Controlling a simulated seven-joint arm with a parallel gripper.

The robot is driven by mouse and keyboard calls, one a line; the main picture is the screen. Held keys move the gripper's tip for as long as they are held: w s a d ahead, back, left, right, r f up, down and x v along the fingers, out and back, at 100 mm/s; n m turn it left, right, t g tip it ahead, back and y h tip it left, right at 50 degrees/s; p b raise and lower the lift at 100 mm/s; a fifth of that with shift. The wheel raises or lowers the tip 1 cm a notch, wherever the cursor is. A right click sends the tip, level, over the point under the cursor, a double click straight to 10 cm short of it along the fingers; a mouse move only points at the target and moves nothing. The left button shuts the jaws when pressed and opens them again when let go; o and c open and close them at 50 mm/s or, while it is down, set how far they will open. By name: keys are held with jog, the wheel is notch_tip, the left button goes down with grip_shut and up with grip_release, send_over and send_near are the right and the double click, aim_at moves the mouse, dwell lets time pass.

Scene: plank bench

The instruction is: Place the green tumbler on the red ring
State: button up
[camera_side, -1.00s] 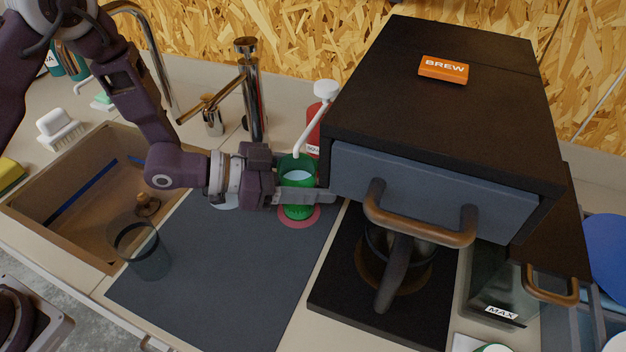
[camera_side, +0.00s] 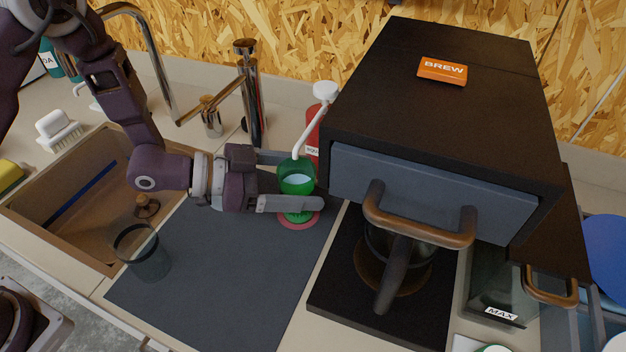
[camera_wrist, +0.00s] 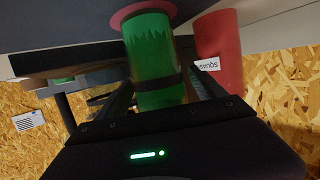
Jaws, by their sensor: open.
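The green tumbler (camera_side: 297,180) stands upright on the red ring (camera_side: 299,223) near the back right of the dark mat. Something pale shows inside its top. In the wrist view the tumbler (camera_wrist: 150,60) meets the red ring (camera_wrist: 126,14), whose edge shows around its base. My gripper (camera_side: 300,180) is open, with its jaws apart on either side of the tumbler. One finger passes in front of it and the other behind. In the wrist view I see the tumbler between the fingers; whether either touches it I cannot tell.
A black brewing machine (camera_side: 440,110) with a grey drawer (camera_side: 432,190) stands close to the right. A red squash bottle (camera_side: 314,132) with a white pump is just behind the tumbler. A clear dark glass (camera_side: 146,254) stands at the mat's left. The mat's front (camera_side: 225,290) is clear.

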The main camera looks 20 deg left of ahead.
jog(key=v, duration=0.9)
jog(key=shift+a, duration=0.25)
jog(key=w+a+r+n+t+y, duration=0.25)
jog(key=a+r+y, duration=0.25)
jog(key=a+y, duration=0.35)
jog(key=s+a+r+n+g+y, duration=0.1)
jog(key=s+a+r+n+y, duration=0.35)
jog(key=a+r, duration=0.3)
jog(key=s+d+r+n+g, duration=0.1)
jog(key=s+n+g, duration=0.3)
jog(key=s, duration=1.5)
jog(key=shift+s+d+h, duration=0.2)
jog(key=shift+h, duration=0.2)
